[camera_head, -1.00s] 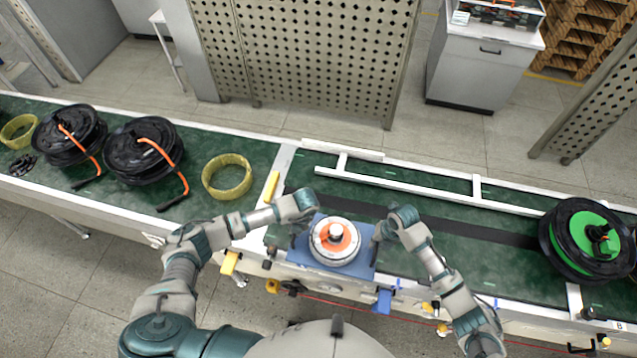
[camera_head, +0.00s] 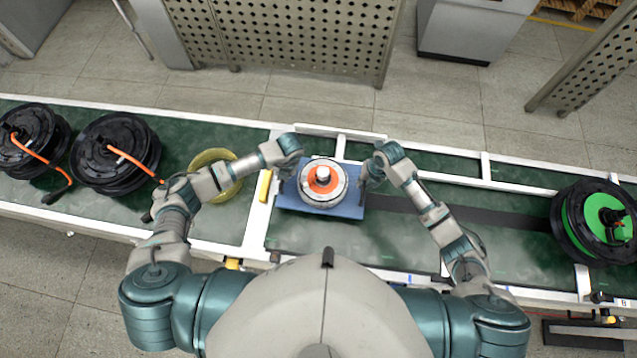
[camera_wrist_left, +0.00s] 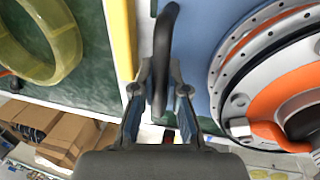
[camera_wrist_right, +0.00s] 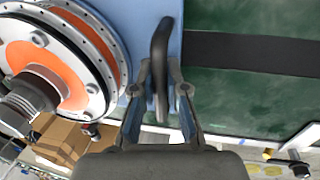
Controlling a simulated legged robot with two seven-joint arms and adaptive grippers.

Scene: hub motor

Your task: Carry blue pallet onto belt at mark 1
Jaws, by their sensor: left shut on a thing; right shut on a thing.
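The blue pallet (camera_head: 335,206) is over the green belt in the head view, just right of the white cross bar. A round hub motor (camera_head: 323,185) with an orange centre sits on it. My left gripper (camera_wrist_left: 159,95) is shut on a black handle at the pallet's left side. My right gripper (camera_wrist_right: 160,95) is shut on the black handle at its right side. In the head view my left gripper (camera_head: 287,168) and right gripper (camera_head: 372,174) flank the pallet. Whether the pallet touches the belt is unclear. I cannot make out mark 1.
A black stripe (camera_head: 460,215) runs along the belt to the right, towards a black and green wheel (camera_head: 597,220). White rails (camera_head: 484,166) line the far side. A yellow ring (camera_head: 214,172) and two black wheels (camera_head: 115,153) lie on the left belt.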

